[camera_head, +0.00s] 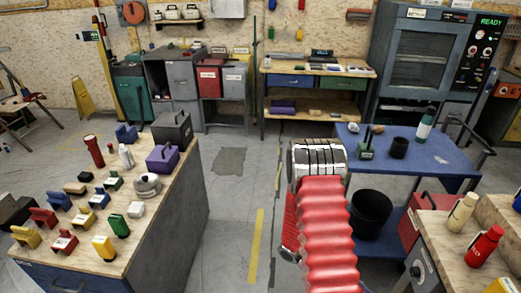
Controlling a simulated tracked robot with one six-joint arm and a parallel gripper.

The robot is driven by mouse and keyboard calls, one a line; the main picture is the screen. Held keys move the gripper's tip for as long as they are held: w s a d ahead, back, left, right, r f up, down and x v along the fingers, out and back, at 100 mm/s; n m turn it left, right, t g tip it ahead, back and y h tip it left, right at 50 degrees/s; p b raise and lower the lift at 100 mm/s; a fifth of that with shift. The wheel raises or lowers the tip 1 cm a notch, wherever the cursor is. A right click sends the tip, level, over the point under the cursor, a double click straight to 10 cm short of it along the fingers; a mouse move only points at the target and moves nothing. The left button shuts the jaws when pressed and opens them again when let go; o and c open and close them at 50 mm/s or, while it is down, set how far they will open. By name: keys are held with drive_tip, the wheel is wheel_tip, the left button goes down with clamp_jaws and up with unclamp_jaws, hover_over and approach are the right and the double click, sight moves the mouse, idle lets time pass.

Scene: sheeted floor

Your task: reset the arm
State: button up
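My arm (328,240) shows at the lower middle of the head view as a red ribbed sleeve. It runs up from the bottom edge to a silver and black banded joint (318,158). A second red part of my arm (291,225) shows beside the sleeve on its left. No gripper fingers show, so I cannot see whether they are open or hold anything.
A wooden-topped bench (150,215) with several small coloured items stands at left. A blue cart (420,162) stands at right, with a black bin (370,212) near my arm. Grey floor (228,235) between bench and arm is clear.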

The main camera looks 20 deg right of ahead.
drive_tip(key=w+a+r+n+t+y, duration=0.1)
drive_tip(key=w+a+r+t+y, duration=0.25)
drive_tip(key=a+r, duration=0.55)
drive_tip(key=w+a+r+t+y, duration=0.3)
drive_tip(key=w+a+r+t, duration=0.15)
drive_tip(key=a+r, duration=0.45)
drive_tip(key=s+a+r+t, duration=0.1)
drive_tip(key=a+r+t, duration=0.3)
drive_tip(key=r, duration=0.4)
drive_tip(key=s+a+r+n+t+y, duration=0.1)
drive_tip(key=a+r+t, duration=0.3)
drive_tip(key=r, duration=0.5)
drive_tip(key=shift+s+a+r+t, duration=0.2)
drive_tip(key=shift+s+a+t, duration=0.15)
drive_tip(key=shift+a, duration=0.7)
drive_tip(key=shift+y, duration=0.25)
drive_tip(key=shift+c, duration=0.7)
drive_tip(key=shift+c, duration=0.6)
drive_tip(key=shift+d, duration=0.1)
drive_tip(key=shift+c, duration=0.5)
